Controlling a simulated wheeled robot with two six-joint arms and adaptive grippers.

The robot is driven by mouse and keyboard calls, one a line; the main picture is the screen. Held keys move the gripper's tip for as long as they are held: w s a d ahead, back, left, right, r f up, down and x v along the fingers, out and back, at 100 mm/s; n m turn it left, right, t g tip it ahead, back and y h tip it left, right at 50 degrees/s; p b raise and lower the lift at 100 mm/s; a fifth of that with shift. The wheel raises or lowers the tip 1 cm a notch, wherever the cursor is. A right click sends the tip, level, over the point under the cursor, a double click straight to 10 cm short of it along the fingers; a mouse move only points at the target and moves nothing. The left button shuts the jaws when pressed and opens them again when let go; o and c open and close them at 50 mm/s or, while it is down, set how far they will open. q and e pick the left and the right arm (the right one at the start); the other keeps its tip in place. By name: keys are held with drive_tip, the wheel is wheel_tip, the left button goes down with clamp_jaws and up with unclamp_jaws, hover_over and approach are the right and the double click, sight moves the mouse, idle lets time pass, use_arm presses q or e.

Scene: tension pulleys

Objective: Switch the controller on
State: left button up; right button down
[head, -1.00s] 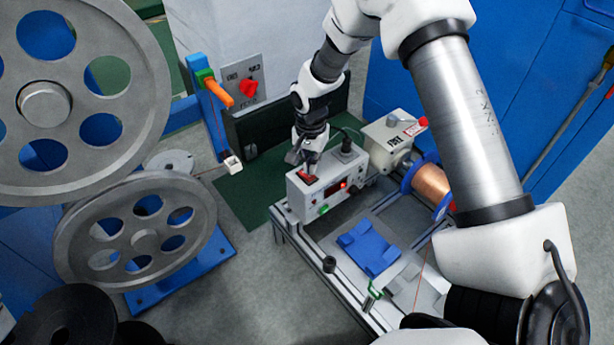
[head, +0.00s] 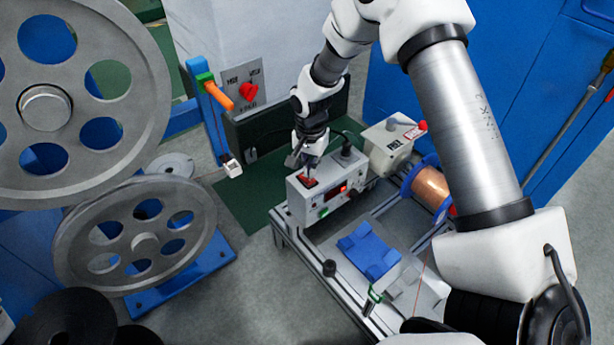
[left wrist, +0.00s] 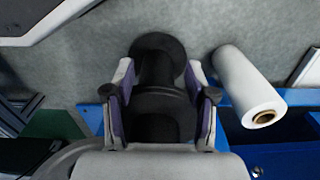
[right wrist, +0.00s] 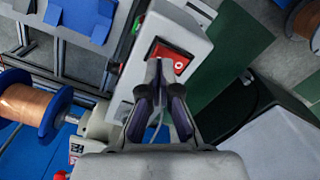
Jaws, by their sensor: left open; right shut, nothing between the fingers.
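My left gripper (left wrist: 160,85) is open, away from the controller, above the floor.
A blue block (head: 369,250) lies on the frame in front. Large grey pulleys (head: 135,235) stand at left. A white roll (left wrist: 247,88) is near my left gripper.

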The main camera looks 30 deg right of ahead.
sight(310, 180)
drive_tip(key=shift+f+b, duration=0.35)
drive_tip(key=shift+f, duration=0.9)
idle(0.8)
wheel_tip(310, 180, up, 7)
drive_tip(key=p, duration=0.8)
